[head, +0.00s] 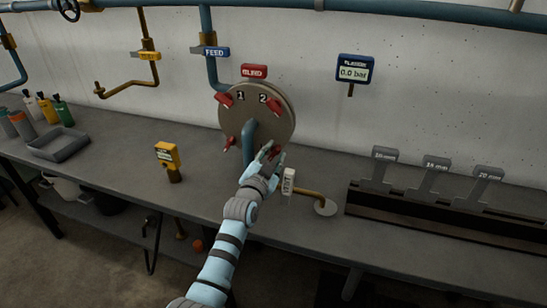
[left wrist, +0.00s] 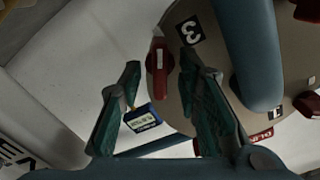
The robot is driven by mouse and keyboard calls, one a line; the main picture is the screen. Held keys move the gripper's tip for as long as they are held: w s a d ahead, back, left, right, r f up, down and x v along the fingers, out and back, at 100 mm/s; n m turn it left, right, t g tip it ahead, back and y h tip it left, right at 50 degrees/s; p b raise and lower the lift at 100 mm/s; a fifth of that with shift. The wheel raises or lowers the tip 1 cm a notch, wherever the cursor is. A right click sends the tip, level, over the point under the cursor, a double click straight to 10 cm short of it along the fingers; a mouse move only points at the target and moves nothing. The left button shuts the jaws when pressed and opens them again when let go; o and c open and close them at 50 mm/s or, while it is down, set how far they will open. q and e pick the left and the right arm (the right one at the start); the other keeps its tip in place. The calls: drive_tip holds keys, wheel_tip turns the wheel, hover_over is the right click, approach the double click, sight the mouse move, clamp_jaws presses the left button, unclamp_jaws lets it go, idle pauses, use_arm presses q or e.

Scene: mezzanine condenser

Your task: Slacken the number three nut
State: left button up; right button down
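A round brown plate (head: 238,112) on the wall carries several red nuts; numerals 1 and 2 show beside its upper ones. The nut beside numeral 3 (left wrist: 188,30) is the red one (left wrist: 160,62) in the left wrist view; in the head view it is the lower right nut (head: 277,154), partly behind my fingers. My left gripper (head: 268,151) is at the plate's lower right. Its fingers (left wrist: 161,66) are spread, one on each side of this nut in the picture; I cannot tell whether they touch it. My right gripper is not in view.
A blue pipe (head: 250,130) crosses the plate's front, close to my left gripper. A VENT tag (head: 288,183) and brass pipe (head: 308,194) stand at its lower right. A gauge (head: 355,69) reads 0.0 bar. A rack (head: 440,222) with size labels lies right; a yellow device (head: 167,154) stands left.

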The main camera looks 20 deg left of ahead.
use_arm(q)
clamp_jaws()
drive_tip(key=shift+n, duration=0.5)
drive_tip(key=shift+n+p, duration=0.75)
drive_tip(key=shift+n, duration=0.25)
drive_tip(key=n+p, duration=0.1)
drive_tip(key=n, duration=0.2)
drive_tip(key=shift+a+n, duration=0.15)
drive_tip(key=shift+n, duration=0.15)
drive_tip(key=n+p, duration=0.1)
drive_tip(key=n, duration=0.4)
drive_tip(key=shift+a, duration=0.1)
drive_tip(key=shift+f+n, duration=0.1)
drive_tip(key=shift+n, duration=2.6)
